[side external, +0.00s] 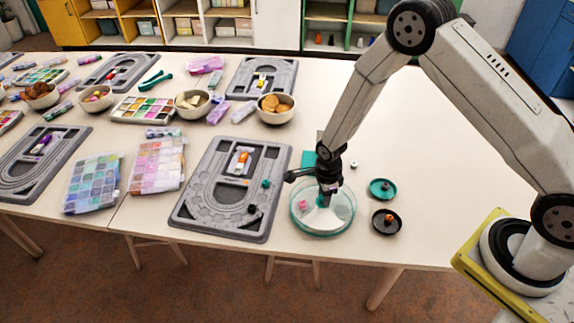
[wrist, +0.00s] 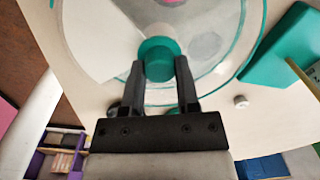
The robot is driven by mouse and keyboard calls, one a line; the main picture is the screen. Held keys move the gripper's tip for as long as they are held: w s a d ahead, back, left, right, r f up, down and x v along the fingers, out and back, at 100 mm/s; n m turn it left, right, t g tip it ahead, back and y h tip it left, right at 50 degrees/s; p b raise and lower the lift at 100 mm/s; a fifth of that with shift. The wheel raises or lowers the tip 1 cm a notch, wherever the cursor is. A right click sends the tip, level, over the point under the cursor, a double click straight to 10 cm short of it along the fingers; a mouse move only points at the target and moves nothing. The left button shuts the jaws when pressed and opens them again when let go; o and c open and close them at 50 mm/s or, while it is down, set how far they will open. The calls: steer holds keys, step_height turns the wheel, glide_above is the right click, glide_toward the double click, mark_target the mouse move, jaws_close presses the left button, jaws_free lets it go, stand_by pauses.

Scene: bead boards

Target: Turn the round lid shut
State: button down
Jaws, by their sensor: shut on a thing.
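The round lid (side external: 345,212) is clear with a teal rim and covers a shallow round container on the table, right of the nearest grey bead board. A white wedge-shaped sector shows on it in the side view, and also in the wrist view (wrist: 90,35). A teal knob (wrist: 159,57) stands up from the lid. My gripper (wrist: 160,72) is shut on this knob, with one dark finger on each side. In the side view my gripper (side external: 325,192) points down at the lid and hides the knob's top. I cannot tell the lid's exact turn.
A teal dish (side external: 383,194) and a black dish (side external: 386,228) lie close to the right. A teal block (wrist: 285,45) and a small white bead (wrist: 240,101) are near the container. A grey bead board (side external: 190,215) lies left. The table's far right is clear.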

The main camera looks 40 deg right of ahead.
steer(key=m, duration=0.5)
steer(key=shift+m, duration=0.3)
stand_by(0.4)
steer(key=shift+c, duration=1.6)
jaws_free()
steer(key=shift+r, duration=0.15)
steer(key=shift+a+r, duration=0.1)
steer(key=shift+r, duration=3.65)
steer(key=shift+s+r, duration=0.1)
